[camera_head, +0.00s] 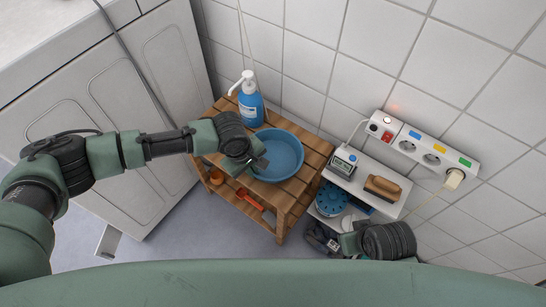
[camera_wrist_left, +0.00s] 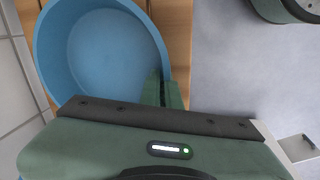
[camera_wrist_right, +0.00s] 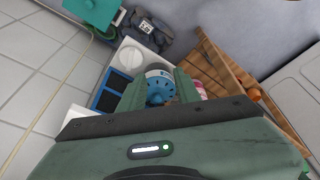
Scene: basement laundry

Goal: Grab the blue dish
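The blue dish (camera_head: 284,152) is a round, empty bowl at the right part of a slatted wooden stand (camera_head: 318,155). My left gripper (camera_head: 256,165) is at the dish's near-left rim. In the left wrist view the dish (camera_wrist_left: 100,50) fills the upper left. There the left fingers (camera_wrist_left: 162,90) are close together with the rim between them, one inside the dish and one outside. Whether the dish touches the stand is hard to tell. My right gripper (camera_wrist_right: 160,90) has its fingers apart and is empty, above the lower items right of the stand.
A blue pump bottle (camera_head: 250,105) stands behind the dish, close to it. To the right are a white shelf (camera_head: 361,186) with a meter (camera_head: 343,163) and a brush (camera_head: 382,188), and a wall socket strip (camera_head: 420,142). A white cabinet (camera_head: 130,70) stands left; tiled wall behind.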

